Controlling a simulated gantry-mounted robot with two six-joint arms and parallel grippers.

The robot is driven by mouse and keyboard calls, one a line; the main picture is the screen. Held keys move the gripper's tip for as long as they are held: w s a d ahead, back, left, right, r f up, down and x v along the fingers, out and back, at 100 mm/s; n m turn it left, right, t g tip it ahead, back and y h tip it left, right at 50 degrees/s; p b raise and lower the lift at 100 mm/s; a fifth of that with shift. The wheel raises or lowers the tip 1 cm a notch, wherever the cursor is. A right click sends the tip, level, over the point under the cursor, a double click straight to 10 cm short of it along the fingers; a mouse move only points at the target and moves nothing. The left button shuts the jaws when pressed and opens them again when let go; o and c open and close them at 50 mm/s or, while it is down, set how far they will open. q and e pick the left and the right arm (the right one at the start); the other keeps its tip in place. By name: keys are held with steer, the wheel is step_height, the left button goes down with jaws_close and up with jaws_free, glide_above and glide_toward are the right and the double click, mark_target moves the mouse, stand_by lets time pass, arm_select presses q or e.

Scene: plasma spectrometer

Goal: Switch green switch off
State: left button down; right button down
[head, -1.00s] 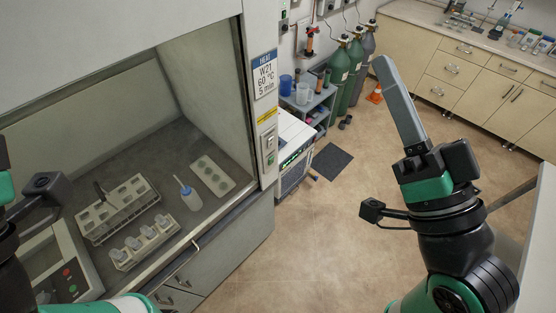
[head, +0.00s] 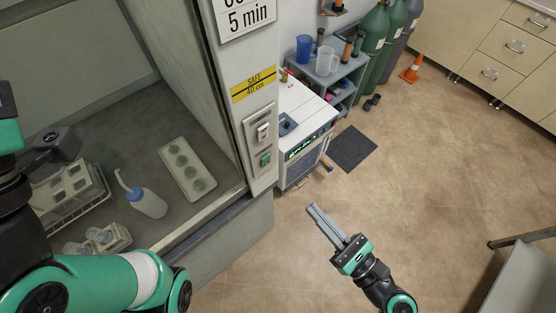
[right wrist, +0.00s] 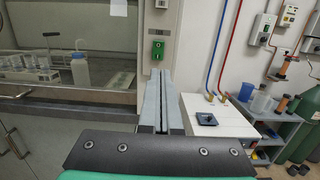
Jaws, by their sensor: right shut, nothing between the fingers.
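The green switch (head: 265,160) sits on the fume hood's right post, below a white switch (head: 262,131). In the right wrist view the green switch (right wrist: 157,49) shows just above and beyond my fingertips, with a clear gap that I cannot measure. My right gripper (head: 323,222) is shut and empty, in front of the post and to its lower right in the head view. Its two fingers (right wrist: 160,100) lie side by side, pointing towards the post.
The hood holds a wash bottle (head: 148,200), a tube rack (head: 75,195) and a plate with round wells (head: 187,170). A white machine (head: 302,130) stands right of the post, beside a grey cart (head: 345,75). The floor in front is clear.

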mark_target(268, 158)
arm_select(q)
steer(key=shift+s, duration=0.15)
arm_select(e)
steer(key=shift+s, duration=0.15)
steer(key=shift+a, duration=0.15)
steer(key=b+x, duration=0.1)
steer(key=x, duration=1.3)
steer(key=shift+r, duration=0.1)
arm_select(q)
steer(key=shift+f, duration=0.55)
steer(key=shift+r, duration=0.1)
arm_select(e)
steer(key=shift+r, duration=0.1)
